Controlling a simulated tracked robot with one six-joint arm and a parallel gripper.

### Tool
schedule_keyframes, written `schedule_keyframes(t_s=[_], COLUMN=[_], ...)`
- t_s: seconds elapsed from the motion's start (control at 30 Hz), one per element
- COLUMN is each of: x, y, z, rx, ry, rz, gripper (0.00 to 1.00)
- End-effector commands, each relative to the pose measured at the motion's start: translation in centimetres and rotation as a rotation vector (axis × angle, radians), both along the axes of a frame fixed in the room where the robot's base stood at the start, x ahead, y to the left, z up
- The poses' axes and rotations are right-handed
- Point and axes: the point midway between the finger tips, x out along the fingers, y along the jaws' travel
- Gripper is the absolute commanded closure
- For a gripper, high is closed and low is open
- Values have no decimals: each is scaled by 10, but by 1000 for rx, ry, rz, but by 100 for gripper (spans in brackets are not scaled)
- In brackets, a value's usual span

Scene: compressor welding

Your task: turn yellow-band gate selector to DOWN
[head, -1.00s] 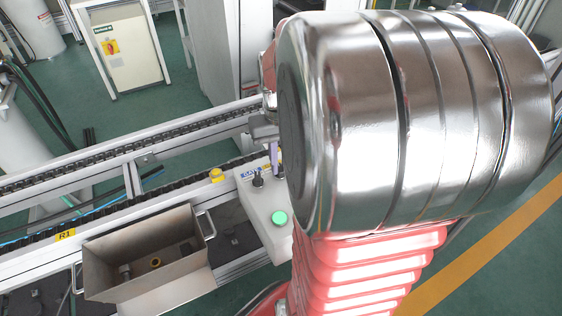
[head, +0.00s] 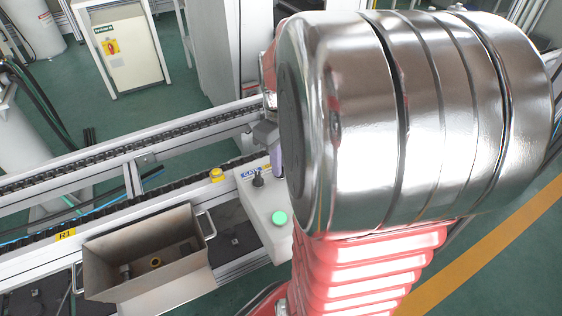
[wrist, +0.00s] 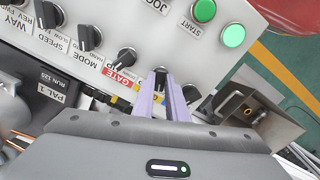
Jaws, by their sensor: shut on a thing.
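The control box (head: 262,208) is white and carries a row of black knobs. My gripper (wrist: 164,82) has two pale purple fingers, shut on a dark knob, the yellow-band gate selector (wrist: 160,71). The fingers hide most of this knob, and I cannot read which way it points. A bit of its yellow label (wrist: 122,102) shows left of the fingers. In the head view, my gripper (head: 275,162) is at the box's far right, partly hidden behind my silver arm link.
A red GATE label (wrist: 117,77) and its knob (wrist: 127,57) lie left of the fingers. Another black knob (wrist: 192,93) stands close on the right.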

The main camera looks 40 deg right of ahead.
Motion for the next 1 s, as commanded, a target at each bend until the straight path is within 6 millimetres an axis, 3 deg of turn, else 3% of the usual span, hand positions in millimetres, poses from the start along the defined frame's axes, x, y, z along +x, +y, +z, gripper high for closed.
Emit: schedule_keyframes(t_s=[0.3,0.33,0.6,1.0], x=[-1,-1,0,0], y=[-1,-1,0,-1], z=[1,1,0,9], rx=[-2,-2,-1,-2], ry=[1,1,0,-2], rz=[4,3,2,1], gripper=[100,86,69,69])
